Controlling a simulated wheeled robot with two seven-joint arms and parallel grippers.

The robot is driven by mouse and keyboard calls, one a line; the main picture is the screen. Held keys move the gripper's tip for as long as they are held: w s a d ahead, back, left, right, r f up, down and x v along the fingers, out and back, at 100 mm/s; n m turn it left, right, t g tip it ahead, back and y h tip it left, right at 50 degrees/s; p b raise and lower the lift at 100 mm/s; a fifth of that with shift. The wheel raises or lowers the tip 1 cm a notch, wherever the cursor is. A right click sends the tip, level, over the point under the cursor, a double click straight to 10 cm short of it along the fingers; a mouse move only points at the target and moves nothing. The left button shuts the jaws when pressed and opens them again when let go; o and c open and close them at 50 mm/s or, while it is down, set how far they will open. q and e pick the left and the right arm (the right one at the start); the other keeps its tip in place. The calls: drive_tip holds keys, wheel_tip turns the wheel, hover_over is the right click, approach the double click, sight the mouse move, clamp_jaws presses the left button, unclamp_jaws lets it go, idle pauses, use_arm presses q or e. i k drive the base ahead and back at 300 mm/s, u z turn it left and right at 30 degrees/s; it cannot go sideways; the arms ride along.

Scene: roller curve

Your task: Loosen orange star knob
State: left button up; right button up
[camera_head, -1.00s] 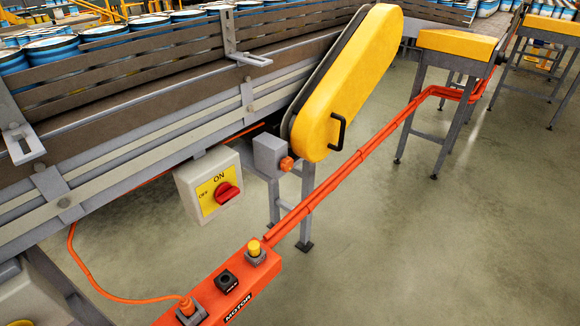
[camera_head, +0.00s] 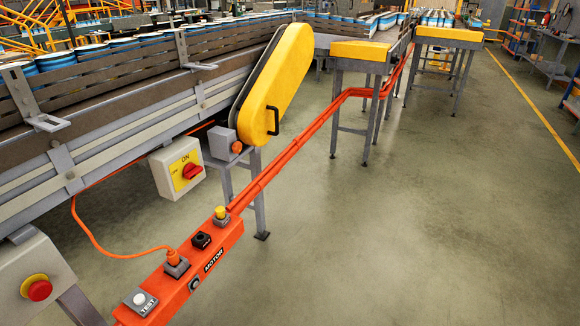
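A small orange star knob (camera_head: 237,147) sits on the front of a grey box (camera_head: 222,142) at the lower end of the yellow belt guard (camera_head: 272,95). The guard has a black handle (camera_head: 272,121) on its face. The knob is small here, and its turn or tightness cannot be read. Neither of my grippers shows in the head view.
A grey switch box with a red rotary switch (camera_head: 191,171) hangs under the conveyor rail (camera_head: 110,140). An orange motor control beam (camera_head: 232,238) crosses the lower left. A red stop button (camera_head: 39,290) is at far left. The floor (camera_head: 420,220) at right is clear.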

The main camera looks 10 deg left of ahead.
sight(237, 147)
drive_tip(key=z, duration=0.95)
drive_tip(key=i, duration=2.25)
drive_tip(key=u, duration=1.65)
drive_tip(key=i, duration=0.8)
drive_tip(key=u, duration=0.75)
